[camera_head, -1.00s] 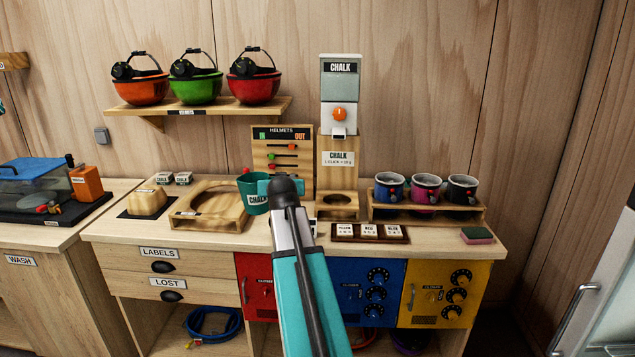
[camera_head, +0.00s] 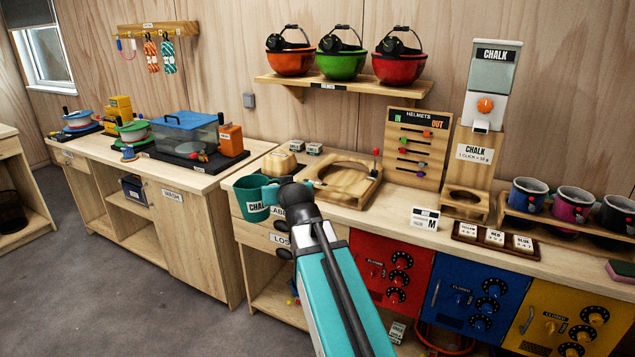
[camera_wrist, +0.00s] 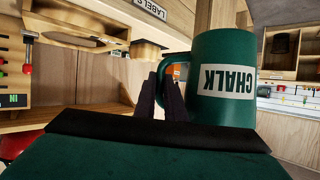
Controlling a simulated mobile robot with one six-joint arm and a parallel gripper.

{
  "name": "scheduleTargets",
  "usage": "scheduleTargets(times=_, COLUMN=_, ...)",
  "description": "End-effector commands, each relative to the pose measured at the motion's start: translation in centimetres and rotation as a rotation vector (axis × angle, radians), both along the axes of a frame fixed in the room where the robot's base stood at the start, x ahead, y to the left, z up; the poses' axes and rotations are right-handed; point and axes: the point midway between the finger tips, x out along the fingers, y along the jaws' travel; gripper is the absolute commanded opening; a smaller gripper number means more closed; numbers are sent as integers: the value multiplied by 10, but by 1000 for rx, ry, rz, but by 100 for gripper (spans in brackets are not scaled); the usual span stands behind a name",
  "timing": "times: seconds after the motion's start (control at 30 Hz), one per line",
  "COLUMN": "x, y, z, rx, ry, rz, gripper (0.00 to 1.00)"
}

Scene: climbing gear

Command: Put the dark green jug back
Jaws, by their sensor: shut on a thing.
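The dark green jug (camera_head: 257,198) with a white CHALK label is in my gripper (camera_head: 283,190), in front of the counter's left end in the head view. In the wrist view the jug (camera_wrist: 224,75) appears upside down, and my gripper (camera_wrist: 172,92) is shut on its handle at the left. The jug's inside is not visible in the wrist view. The chalk dispenser (camera_head: 492,95) stands at the back right, above a wooden stand with a round hole (camera_head: 465,200).
A wooden board with a large round recess (camera_head: 372,190) lies on the counter. A rack at right holds several mugs (camera_head: 572,207). A label card (camera_head: 425,220) and a tile tray (camera_head: 493,238) sit at the front edge. The wash counter (camera_head: 190,180) is at left, with open floor before it.

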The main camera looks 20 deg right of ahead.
Motion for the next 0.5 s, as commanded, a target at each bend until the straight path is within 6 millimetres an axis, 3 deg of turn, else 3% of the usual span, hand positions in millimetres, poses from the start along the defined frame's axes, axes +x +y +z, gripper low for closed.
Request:
scheduleTargets(times=0.03, x=-2, y=21, z=-1, rx=1, ry=-1, rz=29, gripper=0)
scheduleTargets(times=0.2, x=-5, y=68, z=-3, rx=0, ry=-3, rz=95, gripper=0)
scheduleTargets(times=0.3, x=-6, y=83, z=-4, rx=0, ry=-3, rz=117, gripper=0)
scheduleTargets(times=0.5, x=-7, y=91, z=-4, rx=0, ry=-4, rz=129, gripper=0)
